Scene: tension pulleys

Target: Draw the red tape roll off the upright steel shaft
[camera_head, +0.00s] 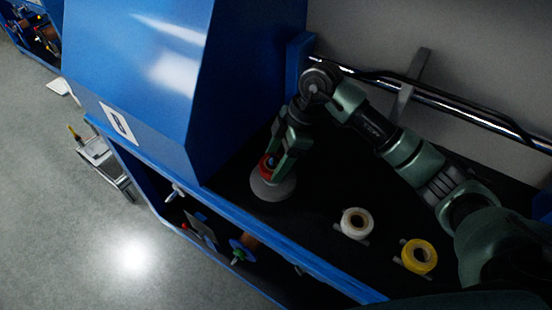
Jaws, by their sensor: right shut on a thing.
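The red tape roll (264,165) is at the centre left of the black work surface, above a round grey base (272,187). My right gripper (273,162) reaches down over it and is shut on it, with the fingers covering much of the roll. The steel shaft is hidden by the gripper and roll, so I cannot tell how far the roll sits along it. My left gripper does not show.
A white tape roll (357,223) and a yellow tape roll (419,256) rest on small holders at the right. A big blue housing (150,70) stands close on the left. A blue edge (290,250) borders the surface. A metal rail (455,105) runs behind.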

